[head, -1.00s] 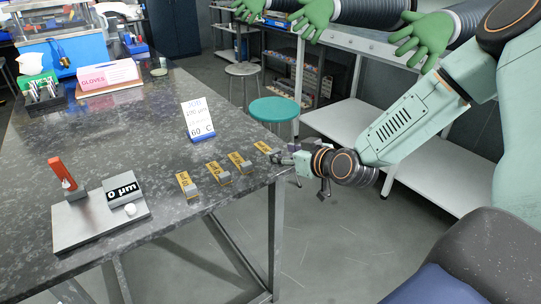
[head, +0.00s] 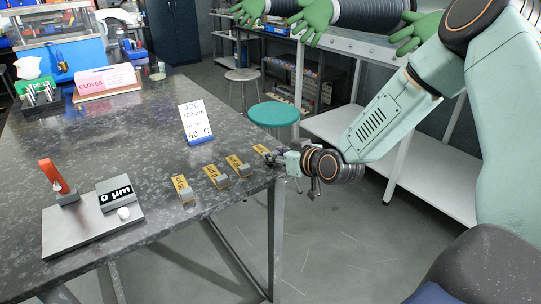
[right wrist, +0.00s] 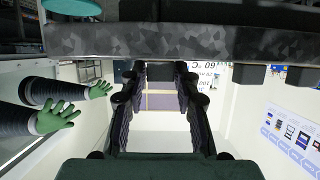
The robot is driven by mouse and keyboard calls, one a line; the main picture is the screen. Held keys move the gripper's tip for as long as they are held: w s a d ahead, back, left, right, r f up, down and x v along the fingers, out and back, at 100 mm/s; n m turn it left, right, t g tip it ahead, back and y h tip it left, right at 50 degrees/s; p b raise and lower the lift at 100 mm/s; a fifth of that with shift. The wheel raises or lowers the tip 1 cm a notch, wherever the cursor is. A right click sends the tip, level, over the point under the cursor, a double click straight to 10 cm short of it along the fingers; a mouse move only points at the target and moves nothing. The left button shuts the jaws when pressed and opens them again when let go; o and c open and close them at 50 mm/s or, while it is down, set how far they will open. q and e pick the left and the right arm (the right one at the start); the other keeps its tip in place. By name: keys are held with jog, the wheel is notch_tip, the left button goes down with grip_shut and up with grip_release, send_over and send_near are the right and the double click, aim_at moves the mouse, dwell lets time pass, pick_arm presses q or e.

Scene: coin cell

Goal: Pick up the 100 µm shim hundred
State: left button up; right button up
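Several brass-coloured shims with grey blocks stand in a row along the table's right edge: one at the near end (head: 181,185), two in the middle (head: 213,173) (head: 235,163), and one at the far end (head: 261,149). Their labels are too small to read, so I cannot tell which is the 100 µm one. My right gripper (head: 273,157) is at the far-end shim, its fingertips close to or around the grey block, which they partly hide. In the right wrist view, the fingers (right wrist: 160,75) stand apart. My left gripper is out of view.
A grey plate (head: 70,236) with a red lever (head: 53,175) and a "0 µm" display (head: 115,194) is at the near left. A white "60 C" card (head: 195,123) stands behind the shims. A teal stool (head: 273,114) is beyond the table edge.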

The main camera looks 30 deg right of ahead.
jog(key=shift+a+r, duration=0.1)
jog(key=shift+a, duration=0.05)
jog(key=shift+c, duration=0.8)
jog(key=shift+s, duration=0.1)
jog(key=shift+c, duration=1.1)
jog(key=shift+d, duration=0.2)
notch_tip(320, 180, up, 10)
jog(key=p, duration=0.4)
jog(key=shift+a, duration=0.15)
